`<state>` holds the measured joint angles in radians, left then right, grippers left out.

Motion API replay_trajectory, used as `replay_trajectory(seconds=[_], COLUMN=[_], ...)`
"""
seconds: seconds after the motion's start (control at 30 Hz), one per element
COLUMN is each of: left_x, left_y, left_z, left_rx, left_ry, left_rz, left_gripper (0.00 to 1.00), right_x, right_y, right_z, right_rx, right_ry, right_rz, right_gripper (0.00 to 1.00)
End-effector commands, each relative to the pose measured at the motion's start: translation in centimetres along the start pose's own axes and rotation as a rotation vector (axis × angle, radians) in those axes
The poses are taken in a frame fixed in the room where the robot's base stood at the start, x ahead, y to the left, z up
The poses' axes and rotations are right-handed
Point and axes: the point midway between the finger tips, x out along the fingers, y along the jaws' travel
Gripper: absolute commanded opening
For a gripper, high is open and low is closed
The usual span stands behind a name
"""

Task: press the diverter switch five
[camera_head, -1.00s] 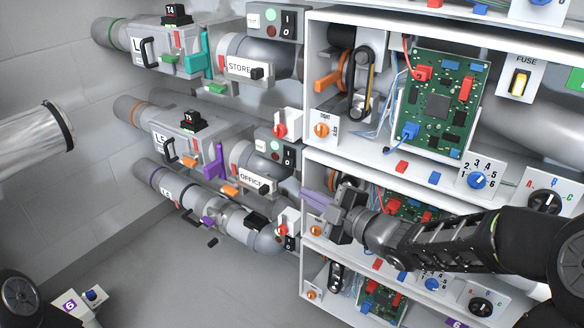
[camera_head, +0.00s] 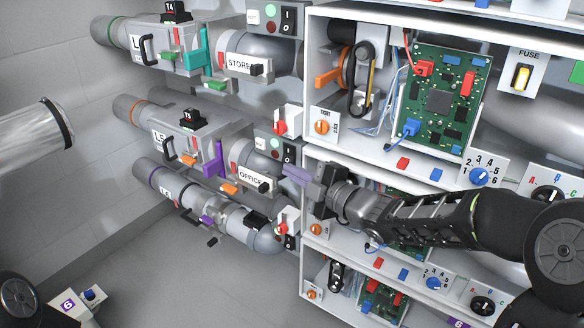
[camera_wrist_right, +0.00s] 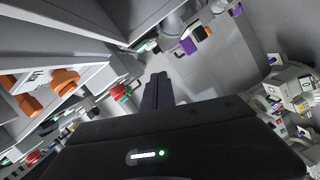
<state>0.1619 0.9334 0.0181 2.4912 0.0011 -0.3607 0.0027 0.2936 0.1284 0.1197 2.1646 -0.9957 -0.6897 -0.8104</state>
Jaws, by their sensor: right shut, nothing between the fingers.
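The T5 switch (camera_head: 192,120) is a black rocker block with a T5 label on top of the L5 pipe box (camera_head: 182,142), left of centre in the head view. My right gripper (camera_head: 290,173) reaches in from the right, shut and empty. Its purple-grey fingers point left beside the OFFICE pipe, to the right of and lower in the picture than the T5 switch, and apart from it. The fingers (camera_wrist_right: 158,92) also show in the right wrist view; I cannot make out the T5 switch there. My left gripper is out of view.
A similar T4 switch (camera_head: 176,14) sits on the box above. A purple lever (camera_head: 216,160) and an I/O button panel (camera_head: 275,150) stand between T5 and my fingers. Shelves with circuit boards (camera_head: 437,100) fill the right. Open floor lies lower left.

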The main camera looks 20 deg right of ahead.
Motion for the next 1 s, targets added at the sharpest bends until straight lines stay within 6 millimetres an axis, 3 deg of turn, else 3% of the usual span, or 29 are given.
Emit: replay_trajectory(seconds=[0.2,0.3,0.5,0.87,1.0], left_x=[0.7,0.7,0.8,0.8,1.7], left_y=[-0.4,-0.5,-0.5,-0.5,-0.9], left_z=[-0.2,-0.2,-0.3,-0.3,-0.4], left_rx=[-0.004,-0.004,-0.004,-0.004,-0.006], left_ry=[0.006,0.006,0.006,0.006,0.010], left_rz=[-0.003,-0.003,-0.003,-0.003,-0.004], left_gripper=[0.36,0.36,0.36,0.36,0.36], right_x=[4.1,4.3,4.7,4.7,4.8], right_y=[-0.1,-0.1,0.0,0.0,-0.4], right_z=[0.6,2.3,3.8,4.0,4.3], right_rx=[0.002,0.002,0.001,0.000,-0.022], right_ry=[-0.003,-0.004,-0.002,-0.001,-0.001], right_rz=[0.000,0.000,0.000,0.000,0.006], right_gripper=[0.00,0.00,0.00,0.00,0.00])
